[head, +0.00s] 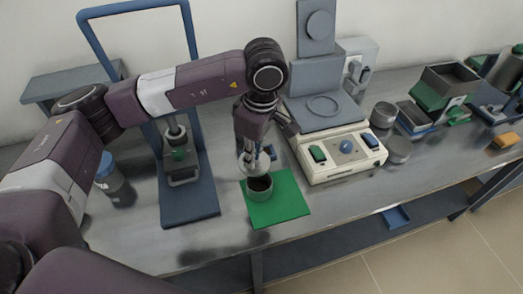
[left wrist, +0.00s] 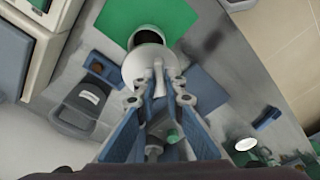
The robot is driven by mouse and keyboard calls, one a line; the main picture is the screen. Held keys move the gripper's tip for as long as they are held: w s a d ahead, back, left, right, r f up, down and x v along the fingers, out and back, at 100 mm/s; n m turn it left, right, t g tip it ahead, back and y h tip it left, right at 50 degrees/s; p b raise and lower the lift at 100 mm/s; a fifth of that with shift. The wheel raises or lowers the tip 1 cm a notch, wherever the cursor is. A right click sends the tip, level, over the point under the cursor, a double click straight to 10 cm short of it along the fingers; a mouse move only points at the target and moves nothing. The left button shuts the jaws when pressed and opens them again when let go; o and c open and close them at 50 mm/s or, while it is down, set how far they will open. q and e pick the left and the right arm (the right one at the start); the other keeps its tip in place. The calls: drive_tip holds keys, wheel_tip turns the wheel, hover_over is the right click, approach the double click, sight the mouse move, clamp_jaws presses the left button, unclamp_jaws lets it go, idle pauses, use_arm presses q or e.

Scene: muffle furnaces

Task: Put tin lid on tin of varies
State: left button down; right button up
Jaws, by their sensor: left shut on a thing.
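My left gripper (head: 250,155) points down and is shut on the pale round tin lid (head: 244,166) by its top. In the left wrist view the fingertips (left wrist: 156,85) pinch the knob of the white lid (left wrist: 136,72). The open tin (head: 259,192), with a dark inside, stands upright on the green mat (head: 290,205). The lid is just above and slightly behind the tin and appears apart from it. In the left wrist view the lid covers part of the tin's dark opening (left wrist: 146,37). My right gripper is not in view.
A blue stand (head: 190,203) is left of the mat, and a blue-capped jar (head: 110,178) is farther left. The bench front around the mat is clear.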

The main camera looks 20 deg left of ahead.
sight(261, 160)
use_arm(q)
drive_tip(key=n, duration=0.2)
drive_tip(key=shift+w+d+n+p, duration=0.3)
drive_tip(key=shift+w+p, duration=0.05)
drive_tip(key=shift+p, duration=0.05)
drive_tip(key=shift+w+d+f+n+g+p, duration=0.15)
drive_tip(key=shift+f+n+g+p, duration=0.2)
drive_tip(key=shift+n, duration=0.65)
drive_tip(key=n, duration=0.2)
drive_tip(key=n+p, duration=0.1)
drive_tip(key=shift+w+d+f, duration=0.15)
drive_tip(key=shift+d+f, duration=0.1)
drive_tip(key=shift+f, duration=0.15)
drive_tip(key=shift+w+d+f+n, duration=0.15)
drive_tip(key=shift+f+n, duration=0.25)
drive_tip(key=shift+n, duration=0.4)
drive_tip(key=shift+f, duration=0.8)
wheel_tip(261, 160, down, 2)
drive_tip(key=shift+b, duration=0.6)
drive_tip(key=shift+f+b, duration=0.45)
drive_tip(key=shift+b, duration=0.05)
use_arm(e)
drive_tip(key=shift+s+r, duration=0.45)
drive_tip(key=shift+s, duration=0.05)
